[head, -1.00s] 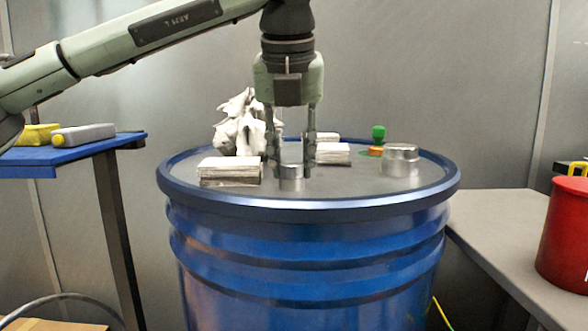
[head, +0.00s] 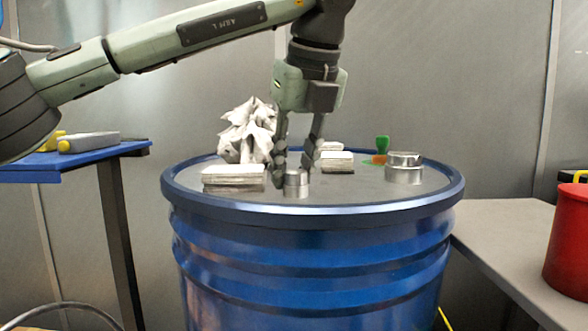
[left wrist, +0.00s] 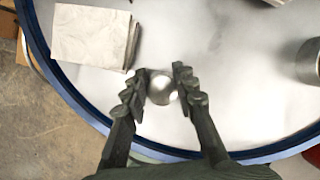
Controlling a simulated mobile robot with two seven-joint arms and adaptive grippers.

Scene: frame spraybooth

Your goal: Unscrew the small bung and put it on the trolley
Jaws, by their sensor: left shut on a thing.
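The small bung (head: 296,186) is a short silver metal cylinder near the front of the blue drum's grey lid (head: 350,192). My left gripper (head: 294,174) points down at it, with one finger on each side. In the left wrist view the bung's round top (left wrist: 161,88) lies between the fingertips, and the gripper (left wrist: 160,90) is shut on it. I cannot tell whether the bung is raised from its seat. The blue-topped trolley (head: 75,160) stands at the left. My right gripper is not in view.
A wider silver bung (head: 404,170) and a green-handled object (head: 382,146) are at the lid's right. A stack of white pads (head: 233,178), crumpled white cloth (head: 247,135) and smaller pads (head: 336,162) surround the gripper. A grey bottle (head: 90,142) lies on the trolley.

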